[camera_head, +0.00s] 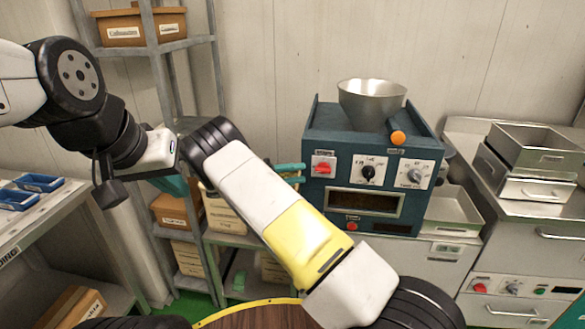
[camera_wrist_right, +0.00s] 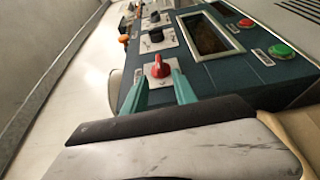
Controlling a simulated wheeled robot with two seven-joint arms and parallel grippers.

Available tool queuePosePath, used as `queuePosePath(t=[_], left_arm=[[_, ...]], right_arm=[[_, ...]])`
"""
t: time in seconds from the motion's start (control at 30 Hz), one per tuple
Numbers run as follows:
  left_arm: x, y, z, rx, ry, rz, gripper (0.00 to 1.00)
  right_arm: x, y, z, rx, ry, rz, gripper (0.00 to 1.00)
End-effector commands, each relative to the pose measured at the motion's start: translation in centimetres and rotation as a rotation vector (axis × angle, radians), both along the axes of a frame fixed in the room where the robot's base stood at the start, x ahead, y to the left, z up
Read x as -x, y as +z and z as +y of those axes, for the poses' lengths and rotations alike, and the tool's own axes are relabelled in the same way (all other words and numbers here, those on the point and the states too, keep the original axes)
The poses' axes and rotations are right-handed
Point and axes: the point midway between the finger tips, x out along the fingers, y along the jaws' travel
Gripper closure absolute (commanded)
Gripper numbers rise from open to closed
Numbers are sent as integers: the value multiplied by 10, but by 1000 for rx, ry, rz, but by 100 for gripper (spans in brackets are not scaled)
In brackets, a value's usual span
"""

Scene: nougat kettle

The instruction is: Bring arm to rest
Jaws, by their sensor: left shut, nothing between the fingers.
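My left gripper (camera_head: 173,185) is at the left in the head view, below its white hand, in front of the shelf rack. Its teal fingers are shut and empty, partly hidden. My right gripper (camera_head: 300,173) shows behind my white and yellow arm link, its teal fingers pointing at the blue machine (camera_head: 315,130). In the right wrist view the right gripper (camera_wrist_right: 160,80) is open, its fingertips apart on either side of the red knob (camera_wrist_right: 158,68). The knob looks just beyond the tips. It also shows in the head view (camera_head: 323,167).
A steel bowl (camera_head: 371,100) sits on top of the machine. Steel trays (camera_head: 535,150) stand on the counter at the right. A shelf rack (camera_head: 165,47) with boxes stands behind my left arm. A table (camera_head: 45,215) with blue bins is at the left. A round brown surface (camera_head: 255,318) is at the bottom.

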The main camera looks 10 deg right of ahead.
Motion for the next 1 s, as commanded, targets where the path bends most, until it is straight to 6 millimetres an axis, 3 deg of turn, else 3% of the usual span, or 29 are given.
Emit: queuePosePath(t=[0.17, 0.37, 0.6, 0.77, 1.0], left_arm=[[0, 0, 0, 0, 0, 0, 100], [0, 0, 0, 0, 0, 0, 100], [0, 0, 0, 0, 0, 0, 100], [0, 0, 0, 0, 0, 0, 100], [0, 0, 0, 0, 0, 0, 100]], right_arm=[[3, 6, -10, -48, -26, 14, 66], [27, 28, -46, -277, -129, 83, 66], [79, 61, -82, -680, -213, 153, 66], [118, 84, -89, -942, -207, 159, 66], [179, 124, -84, -1288, -114, 108, 66]])
